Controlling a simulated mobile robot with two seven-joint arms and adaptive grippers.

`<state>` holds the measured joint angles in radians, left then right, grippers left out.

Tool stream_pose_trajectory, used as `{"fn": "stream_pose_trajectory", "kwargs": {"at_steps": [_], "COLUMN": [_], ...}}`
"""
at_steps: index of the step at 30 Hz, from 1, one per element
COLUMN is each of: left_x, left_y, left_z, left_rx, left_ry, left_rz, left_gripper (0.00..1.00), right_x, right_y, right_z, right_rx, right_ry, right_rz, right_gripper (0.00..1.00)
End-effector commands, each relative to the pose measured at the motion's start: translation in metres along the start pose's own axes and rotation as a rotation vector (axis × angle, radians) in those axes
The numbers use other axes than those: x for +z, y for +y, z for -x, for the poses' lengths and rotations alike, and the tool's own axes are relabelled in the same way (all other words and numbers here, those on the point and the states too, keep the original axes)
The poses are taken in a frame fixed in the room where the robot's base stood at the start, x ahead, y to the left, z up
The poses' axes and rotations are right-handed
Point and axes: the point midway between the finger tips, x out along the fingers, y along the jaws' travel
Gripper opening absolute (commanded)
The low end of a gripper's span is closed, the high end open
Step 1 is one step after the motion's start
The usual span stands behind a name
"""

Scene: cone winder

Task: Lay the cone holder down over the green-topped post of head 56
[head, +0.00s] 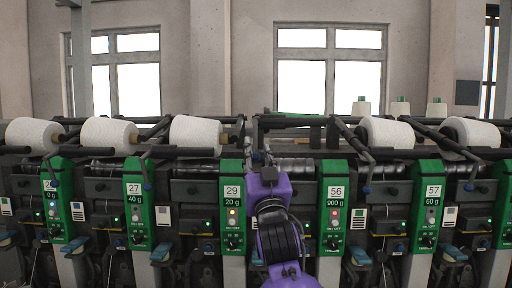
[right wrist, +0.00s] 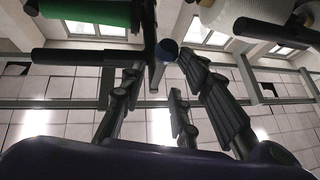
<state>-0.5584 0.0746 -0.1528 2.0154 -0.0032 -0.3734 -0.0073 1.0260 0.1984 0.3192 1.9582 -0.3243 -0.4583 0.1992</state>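The green-topped post of head 56 (head: 335,200) stands upright right of centre in the head view. Between heads 29 and 56 a black cone holder (head: 290,122) carries no white cone. My right gripper (head: 259,152) is in front of the machine, just right of the post of head 29 (head: 233,200). In the right wrist view its fingers (right wrist: 160,75) stand apart. A dark bar of the holder (right wrist: 80,57) with a blue knob (right wrist: 167,48) shows at the fingertips; I cannot tell whether they touch. My left gripper is not in view.
Neighbouring heads carry white cones (head: 387,134) (head: 196,135) on black arms, close on both sides. A green cylinder (right wrist: 90,12) shows beside the bar in the wrist view. Several white cones (head: 400,107) stand upright at the back. Head 57 (head: 430,205) is to the right.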

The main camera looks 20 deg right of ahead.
Motion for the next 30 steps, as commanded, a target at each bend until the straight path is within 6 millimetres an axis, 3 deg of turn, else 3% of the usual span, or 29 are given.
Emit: {"fn": "stream_pose_trajectory", "kwargs": {"at_steps": [6, 12, 30], "left_x": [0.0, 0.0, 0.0], "left_y": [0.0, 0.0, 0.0], "left_z": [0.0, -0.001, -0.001], "left_rx": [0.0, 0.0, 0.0], "left_ry": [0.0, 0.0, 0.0], "left_rz": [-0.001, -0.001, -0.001], "left_gripper": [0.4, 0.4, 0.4], "right_x": [0.001, 0.0, -0.001], "right_y": [0.0, 0.0, 0.0], "right_z": [0.048, 0.073, 0.079], "right_rx": [0.001, 0.0, 0.001], "right_ry": [-0.003, -0.001, 0.0], "right_rz": [0.0, 0.0, 0.001], "right_gripper": [0.29, 0.29, 0.29]}}
